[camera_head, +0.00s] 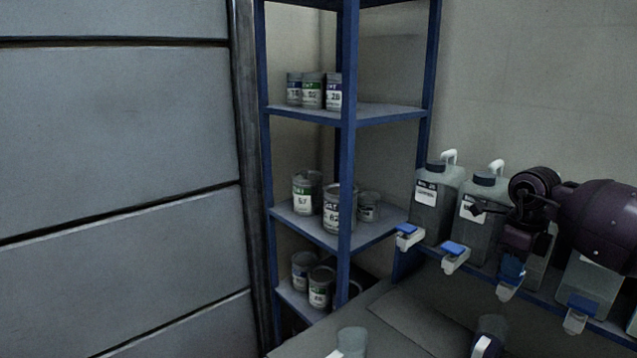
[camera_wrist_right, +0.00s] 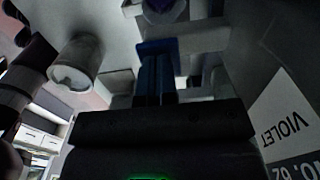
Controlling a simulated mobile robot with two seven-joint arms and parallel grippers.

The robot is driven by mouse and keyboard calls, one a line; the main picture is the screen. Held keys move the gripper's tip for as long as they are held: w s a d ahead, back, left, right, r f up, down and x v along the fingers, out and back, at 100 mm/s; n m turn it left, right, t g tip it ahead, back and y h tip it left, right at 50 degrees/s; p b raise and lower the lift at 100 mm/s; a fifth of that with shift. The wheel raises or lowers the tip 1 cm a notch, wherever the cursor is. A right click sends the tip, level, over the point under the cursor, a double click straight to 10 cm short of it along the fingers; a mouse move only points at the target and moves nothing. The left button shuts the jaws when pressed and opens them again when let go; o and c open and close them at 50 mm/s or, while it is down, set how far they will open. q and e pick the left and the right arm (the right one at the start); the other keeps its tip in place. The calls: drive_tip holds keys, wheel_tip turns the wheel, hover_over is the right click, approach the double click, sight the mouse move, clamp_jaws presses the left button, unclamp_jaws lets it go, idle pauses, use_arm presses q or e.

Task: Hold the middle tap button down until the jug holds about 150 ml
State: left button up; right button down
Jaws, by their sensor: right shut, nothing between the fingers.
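A row of taps with blue buttons runs along the rail at right in the head view. The third tap from the left (camera_head: 507,292) is the middle one. My right gripper (camera_head: 512,262) is shut and empty, pointing down with its fingertips at that tap's blue button; the head view cannot settle how far the button is pressed. In the wrist view the shut fingers (camera_wrist_right: 155,85) meet the blue button (camera_wrist_right: 157,46). A round vessel with violet inside (camera_wrist_right: 165,9), probably the jug, is partly cut off beyond the tap. Its level is unreadable. My left gripper is out of view.
Jerrycans (camera_head: 436,200) stand behind the taps; one label (camera_wrist_right: 285,125) reads VIOLET. A blue-framed shelf (camera_head: 348,150) with paint cans (camera_head: 303,194) stands left of the taps.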

drive_tip(key=shift+r+p, duration=0.45)
drive_tip(key=shift+r, duration=0.4)
wheel_tip(320, 180, up, 2)
drive_tip(key=shift+r+p, duration=0.1)
drive_tip(key=shift+p, duration=0.45)
drive_tip(key=shift+r+p, duration=0.3)
drive_tip(key=shift+r, duration=0.25)
idle(0.8)
drive_tip(key=shift+s+f, duration=0.1)
